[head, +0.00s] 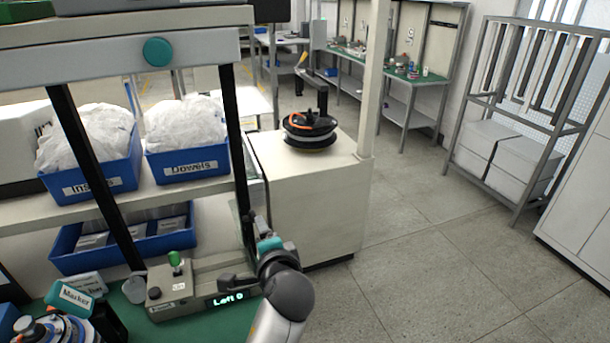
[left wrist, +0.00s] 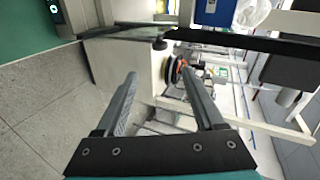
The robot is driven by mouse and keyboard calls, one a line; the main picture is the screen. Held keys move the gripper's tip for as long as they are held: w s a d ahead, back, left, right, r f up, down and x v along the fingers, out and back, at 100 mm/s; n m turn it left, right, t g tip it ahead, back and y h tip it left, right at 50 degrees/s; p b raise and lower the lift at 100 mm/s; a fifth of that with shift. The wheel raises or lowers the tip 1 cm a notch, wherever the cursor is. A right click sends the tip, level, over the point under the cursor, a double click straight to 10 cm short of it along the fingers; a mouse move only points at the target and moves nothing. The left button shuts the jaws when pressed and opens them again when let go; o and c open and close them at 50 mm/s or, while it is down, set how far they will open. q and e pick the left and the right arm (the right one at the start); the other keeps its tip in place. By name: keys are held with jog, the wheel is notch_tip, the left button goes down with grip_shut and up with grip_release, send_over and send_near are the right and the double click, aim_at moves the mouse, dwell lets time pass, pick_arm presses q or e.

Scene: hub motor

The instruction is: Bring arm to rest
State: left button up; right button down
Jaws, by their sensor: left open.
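My left gripper (left wrist: 158,72) is open, with nothing between its two grey fingers in the left wrist view. In the head view my left arm comes up from the bottom edge near the green bench's right end. The teal part of the gripper (head: 270,243) shows there, pointing away from me, and its fingers are hard to make out. My right gripper is not in view.
A white cabinet (head: 310,205) carries a round black hub motor (head: 311,128). The floor at right is clear.

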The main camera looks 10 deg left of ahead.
pick_arm(q)
jog(key=s+a+f+n+g+h, duration=0.1)
jog(key=s+f+n+g+h, duration=0.15)
jog(key=s+f, duration=0.35)
jog(key=s+a+f+n+g+h, duration=0.1)
jog(key=s+f+n+g, duration=0.15)
jog(key=s, duration=0.55)
jog(key=s+d+f+n+g+h, duration=0.1)
jog(key=s+d+n+g+h, duration=0.1)
jog(key=s, duration=0.5)
jog(key=s+d+f+n+g+h, duration=0.1)
jog(key=s+d+n, duration=0.1)
jog(key=s, duration=0.5)
notch_tip(320, 180, down, 30)
jog(key=s+g+b, duration=0.1)
jog(key=s+b, duration=0.1)
jog(key=b, duration=0.6)
jog(key=s+a+f+g+b, duration=0.1)
jog(key=s+f+b, duration=0.3)
jog(key=s+f, duration=0.3)
jog(key=s+a+f+b, duration=0.2)
jog(key=s+f+b, duration=0.2)
jog(key=s+f, duration=0.4)
notch_tip(320, 180, down, 8)
jog(key=shift+r+m+g, duration=0.2)
jog(key=shift+m+g, duration=0.1)
jog(key=shift+g, duration=0.1)
jog(key=shift+c, duration=0.2)
